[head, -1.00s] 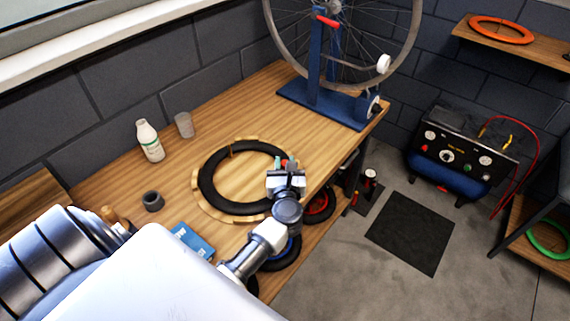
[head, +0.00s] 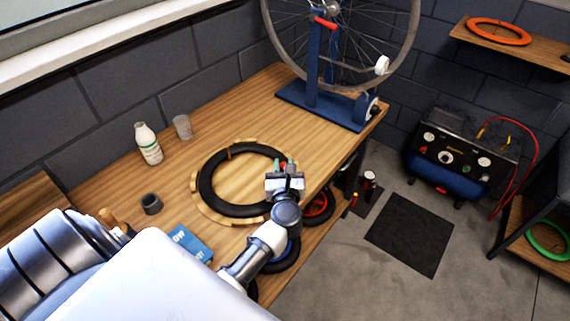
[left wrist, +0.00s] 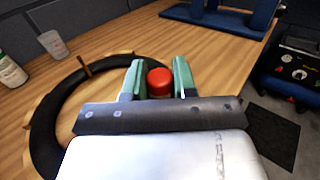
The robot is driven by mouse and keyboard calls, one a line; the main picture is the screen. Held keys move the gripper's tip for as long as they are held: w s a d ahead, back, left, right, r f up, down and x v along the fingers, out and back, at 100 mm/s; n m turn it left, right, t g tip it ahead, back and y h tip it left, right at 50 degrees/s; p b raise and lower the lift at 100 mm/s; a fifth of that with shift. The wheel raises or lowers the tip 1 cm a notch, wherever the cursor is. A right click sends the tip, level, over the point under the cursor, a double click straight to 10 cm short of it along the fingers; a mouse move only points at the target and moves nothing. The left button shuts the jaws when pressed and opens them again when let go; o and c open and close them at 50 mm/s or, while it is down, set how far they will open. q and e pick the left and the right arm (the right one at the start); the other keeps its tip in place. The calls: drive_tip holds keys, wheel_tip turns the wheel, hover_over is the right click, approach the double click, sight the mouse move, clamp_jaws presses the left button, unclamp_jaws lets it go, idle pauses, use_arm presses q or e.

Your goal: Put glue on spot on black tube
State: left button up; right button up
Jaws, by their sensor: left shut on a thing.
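The black tube (head: 207,183) lies as a ring on a round wooden holder (head: 196,200) on the workbench. My left gripper (head: 284,168) is over the right side of the ring. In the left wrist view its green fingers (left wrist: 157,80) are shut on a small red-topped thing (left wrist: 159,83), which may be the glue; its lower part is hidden. The black tube also shows in the left wrist view (left wrist: 42,130), left of the gripper. I cannot make out the spot or whether the held thing touches the tube. My right gripper is not in view.
A white bottle (head: 148,143), a clear cup (head: 183,127), a dark small pot (head: 151,203) and a blue box (head: 192,243) stand on the bench. A blue wheel stand (head: 318,103) is at the far end. The bench between the cup and stand is clear.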

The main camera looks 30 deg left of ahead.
use_arm(q)
drive_tip(key=shift+s+d, duration=0.1)
drive_tip(key=shift+s, duration=0.45)
drive_tip(key=shift+w, duration=0.1)
drive_tip(key=shift+w+a, duration=0.2)
drive_tip(key=shift+w, duration=0.75)
drive_tip(key=shift+s, duration=0.15)
drive_tip(key=shift+s+d, duration=0.2)
drive_tip(key=shift+s, duration=0.7)
drive_tip(key=shift+r+p, duration=2.95)
drive_tip(key=shift+r, duration=0.55)
